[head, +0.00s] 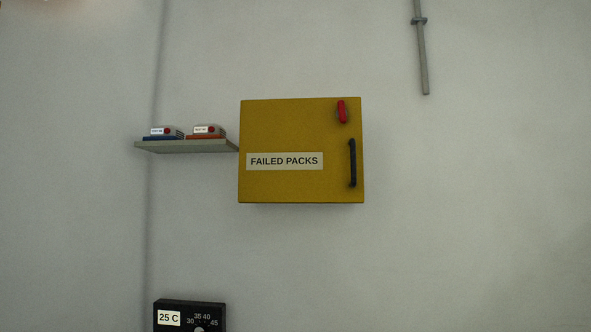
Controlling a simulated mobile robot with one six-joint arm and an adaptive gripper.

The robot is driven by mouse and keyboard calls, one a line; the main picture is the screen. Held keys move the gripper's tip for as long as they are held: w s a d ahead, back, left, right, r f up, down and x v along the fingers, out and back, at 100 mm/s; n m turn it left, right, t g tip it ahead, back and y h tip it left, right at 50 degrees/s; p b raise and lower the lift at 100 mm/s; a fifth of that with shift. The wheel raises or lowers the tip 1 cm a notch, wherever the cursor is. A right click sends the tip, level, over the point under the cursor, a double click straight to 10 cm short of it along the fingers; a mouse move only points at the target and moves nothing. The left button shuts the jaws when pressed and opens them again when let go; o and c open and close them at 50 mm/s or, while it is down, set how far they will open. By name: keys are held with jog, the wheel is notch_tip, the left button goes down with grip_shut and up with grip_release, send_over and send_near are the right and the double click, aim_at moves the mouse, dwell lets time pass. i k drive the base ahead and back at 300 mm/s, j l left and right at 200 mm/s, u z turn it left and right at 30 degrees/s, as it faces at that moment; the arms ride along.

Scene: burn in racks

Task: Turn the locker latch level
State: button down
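A yellow locker (285,128) labelled "FAILED PACKS" is mounted on the wall in the middle of the head view. Its door looks shut. The red latch (342,111) is near the door's upper right corner and stands upright, close to vertical. A black upright handle (352,163) sits below the latch near the door's right edge. My gripper is not in view, and nothing touches the latch or the handle.
A grey shelf (190,147) left of the locker holds two small packs (164,131) on blue and orange bases. A black dial box (190,311) marked "25 C" is at the bottom edge. A grey pipe (422,60) hangs at upper right. The wall right of the locker is clear.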

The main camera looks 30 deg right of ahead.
aim_at(341, 113)
jog(key=z, duration=1.1)
jog(key=j+u, duration=0.15)
jog(key=j, duration=0.45)
